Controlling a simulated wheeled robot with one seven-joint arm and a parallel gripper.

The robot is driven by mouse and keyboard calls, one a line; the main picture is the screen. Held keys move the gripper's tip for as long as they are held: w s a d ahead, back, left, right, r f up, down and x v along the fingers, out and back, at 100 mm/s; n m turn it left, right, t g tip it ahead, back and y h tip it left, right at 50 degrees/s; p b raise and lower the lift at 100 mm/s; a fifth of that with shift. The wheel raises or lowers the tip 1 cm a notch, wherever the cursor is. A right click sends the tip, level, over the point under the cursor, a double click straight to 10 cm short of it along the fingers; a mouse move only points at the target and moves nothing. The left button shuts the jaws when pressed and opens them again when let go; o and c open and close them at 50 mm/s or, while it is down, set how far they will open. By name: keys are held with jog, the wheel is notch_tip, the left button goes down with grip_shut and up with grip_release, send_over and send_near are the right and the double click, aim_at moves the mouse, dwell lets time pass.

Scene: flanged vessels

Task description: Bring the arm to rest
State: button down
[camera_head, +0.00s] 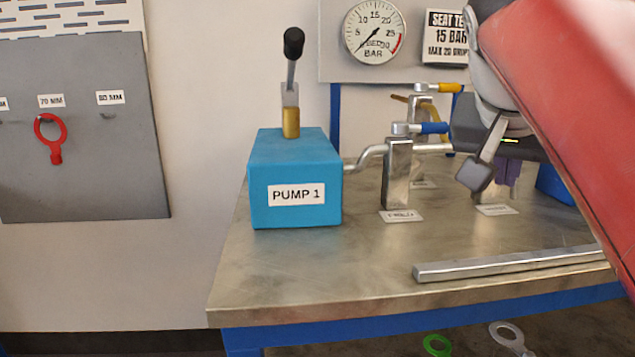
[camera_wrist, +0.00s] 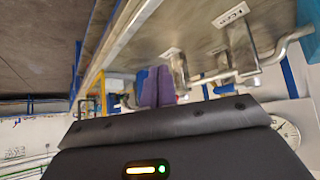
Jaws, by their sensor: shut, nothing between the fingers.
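My arm comes in from the upper right of the head view, with a red link in front. My gripper (camera_head: 476,176) hangs over the back right of the bench, above its top, with a grey finger pad pointing down. Nothing shows held in it.
The metal bench (camera_head: 300,275) carries a blue box marked PUMP 1 (camera_head: 295,180), valve posts with a blue handle (camera_head: 433,128) and a yellow handle (camera_head: 447,88), and a metal bar (camera_head: 510,264) along the front. A pressure gauge (camera_head: 375,32) hangs behind. The bench's front left is clear.

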jog(key=s+a+f+n+y, duration=0.1)
jog(key=s+a+f+n, duration=0.1)
jog(key=f, duration=0.8)
jog(key=s+a+f+n+g+y, duration=0.1)
jog(key=s+f, duration=0.3)
jog(key=f, duration=0.6)
jog(key=s+a+f+n+y, duration=0.3)
jog(key=a+f, duration=0.1)
jog(key=f, duration=0.7)
jog(key=shift+s+n, duration=0.25)
jog(key=shift+n, duration=0.15)
dwell(2.2)
